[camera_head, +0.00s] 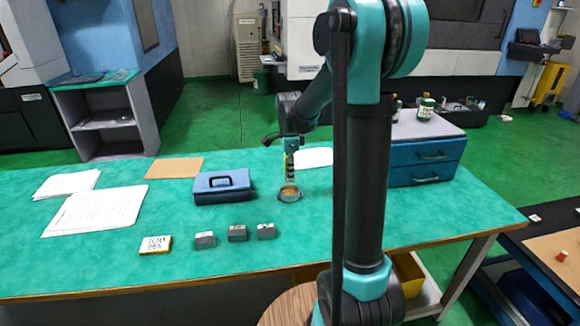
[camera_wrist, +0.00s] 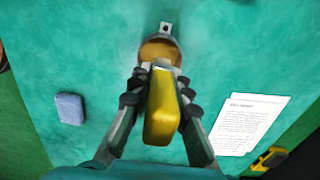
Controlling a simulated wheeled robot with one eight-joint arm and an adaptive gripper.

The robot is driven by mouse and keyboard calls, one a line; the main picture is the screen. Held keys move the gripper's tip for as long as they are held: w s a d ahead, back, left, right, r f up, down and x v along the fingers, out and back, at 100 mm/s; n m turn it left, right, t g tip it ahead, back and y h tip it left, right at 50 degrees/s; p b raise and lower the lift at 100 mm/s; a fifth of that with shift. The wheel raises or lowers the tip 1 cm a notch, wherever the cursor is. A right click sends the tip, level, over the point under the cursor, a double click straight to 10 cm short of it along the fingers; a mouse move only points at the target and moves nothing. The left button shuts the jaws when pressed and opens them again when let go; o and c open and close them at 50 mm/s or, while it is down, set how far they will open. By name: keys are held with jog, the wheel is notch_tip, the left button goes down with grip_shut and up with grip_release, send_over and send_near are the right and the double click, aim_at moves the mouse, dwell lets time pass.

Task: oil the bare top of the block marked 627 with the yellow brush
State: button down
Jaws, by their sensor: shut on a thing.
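My gripper (camera_wrist: 157,98) is shut on the yellow brush (camera_wrist: 161,115), which points away from the wrist camera toward a small round dish (camera_wrist: 160,48) with brownish contents. In the head view my gripper (camera_head: 290,150) holds the brush (camera_head: 289,175) upright, its lower end at the dish (camera_head: 290,194). I cannot tell whether the bristles touch the contents. Three grey blocks stand in a row at the front of the table: left block (camera_head: 205,240), middle block (camera_head: 237,233) and right block (camera_head: 266,231). Their marks are too small to read, so I cannot tell which is 627.
A card with handwriting (camera_head: 156,244) lies left of the blocks. A blue case with a handle (camera_head: 222,186) stands behind them. Paper sheets (camera_head: 97,210) lie at left. A blue drawer unit (camera_head: 425,163) stands at right. The green table (camera_head: 330,222) is clear between dish and blocks.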

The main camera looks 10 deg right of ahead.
jog(key=shift+f, duration=2.4)
jog(key=shift+f, duration=0.55)
dwell(0.5)
jog(key=shift+r, duration=3.5)
